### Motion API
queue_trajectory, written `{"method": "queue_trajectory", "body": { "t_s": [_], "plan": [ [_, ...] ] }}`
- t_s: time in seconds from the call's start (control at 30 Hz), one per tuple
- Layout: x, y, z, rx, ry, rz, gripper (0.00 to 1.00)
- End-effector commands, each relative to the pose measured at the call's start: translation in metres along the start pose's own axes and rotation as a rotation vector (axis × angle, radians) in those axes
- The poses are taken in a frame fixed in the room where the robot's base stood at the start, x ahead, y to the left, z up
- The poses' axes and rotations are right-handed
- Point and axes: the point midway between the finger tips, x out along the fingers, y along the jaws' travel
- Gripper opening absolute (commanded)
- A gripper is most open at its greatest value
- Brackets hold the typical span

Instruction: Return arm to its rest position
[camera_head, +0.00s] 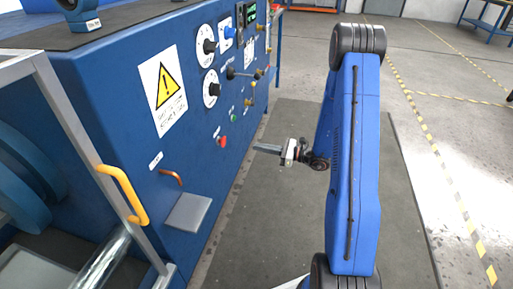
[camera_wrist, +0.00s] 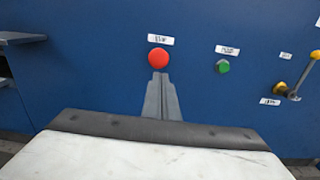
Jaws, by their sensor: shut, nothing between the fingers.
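My gripper (camera_head: 268,149) is shut and empty in the head view, reaching left from my blue arm towards the blue machine panel (camera_head: 205,130). In the wrist view my gripper (camera_wrist: 160,78) shows as two grey fingers close together. Their tips overlap the lower edge of a red button (camera_wrist: 158,58) in the picture. In the head view the red button (camera_head: 222,141) is left of the fingertips, with a gap between. A green button (camera_wrist: 223,67) is to its right in the wrist view.
The panel carries dials (camera_head: 206,46), levers (camera_head: 240,73) and a yellow warning sign (camera_head: 164,86). A yellow handle (camera_head: 123,194) on a metal frame and a grey plate (camera_head: 189,212) stick out at lower left. Grey mat (camera_head: 270,215) covers the floor between panel and arm; open floor lies right.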

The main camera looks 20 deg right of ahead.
Motion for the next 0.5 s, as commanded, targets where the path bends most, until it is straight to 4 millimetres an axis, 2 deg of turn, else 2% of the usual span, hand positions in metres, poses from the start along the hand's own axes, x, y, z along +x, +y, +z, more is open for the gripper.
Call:
{"method": "queue_trajectory", "body": {
  "t_s": [0.5],
  "plan": [
    [0.0021, 0.0039, 0.0046, -0.011, 0.004, 0.014, 0.0]
  ]
}}
